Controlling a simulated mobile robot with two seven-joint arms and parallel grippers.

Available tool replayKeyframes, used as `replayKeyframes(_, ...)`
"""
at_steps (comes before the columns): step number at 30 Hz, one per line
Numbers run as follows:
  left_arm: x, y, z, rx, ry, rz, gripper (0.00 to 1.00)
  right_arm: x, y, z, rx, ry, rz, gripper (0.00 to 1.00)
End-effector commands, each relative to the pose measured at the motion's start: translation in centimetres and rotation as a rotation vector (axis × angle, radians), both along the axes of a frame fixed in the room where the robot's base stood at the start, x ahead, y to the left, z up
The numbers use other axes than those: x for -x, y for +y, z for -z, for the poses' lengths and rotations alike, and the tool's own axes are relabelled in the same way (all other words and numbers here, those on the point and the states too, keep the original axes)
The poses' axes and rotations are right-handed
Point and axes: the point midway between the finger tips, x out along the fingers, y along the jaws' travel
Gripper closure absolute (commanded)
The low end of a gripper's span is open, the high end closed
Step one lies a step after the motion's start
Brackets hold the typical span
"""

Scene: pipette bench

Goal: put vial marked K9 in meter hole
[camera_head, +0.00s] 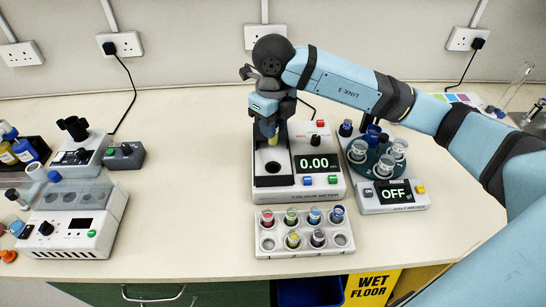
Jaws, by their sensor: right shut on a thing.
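The colour meter (320,193) stands at the middle of the bench, its display reading 0.00. Its dark round hole (272,168) is in the black panel on its left side and looks empty. My right gripper (267,124) points down above the back of that panel. It is shut on a small vial with a yellowish part (271,140) showing below the fingers, a little behind and above the hole. The K9 marking cannot be read. My left gripper is not in view.
A white rack (303,252) with several coloured vials and some empty holes stands in front of the meter. A device reading OFF (394,194) stands close on the right. Other instruments (75,219) are at far left, with clear bench between.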

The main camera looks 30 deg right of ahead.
Motion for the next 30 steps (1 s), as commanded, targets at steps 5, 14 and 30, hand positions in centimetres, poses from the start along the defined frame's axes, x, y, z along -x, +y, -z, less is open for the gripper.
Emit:
replayKeyframes(5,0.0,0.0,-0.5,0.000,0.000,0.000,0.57,0.0,0.0,4.4,0.000,0.003,0.001,0.97)
replayKeyframes(14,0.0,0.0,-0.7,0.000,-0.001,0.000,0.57,0.0,0.0,7.3,-0.001,0.001,-0.001,0.97)
replayKeyframes(30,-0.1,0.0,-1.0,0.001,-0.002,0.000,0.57,0.0,0.0,11.1,0.000,-0.001,-0.001,0.97)
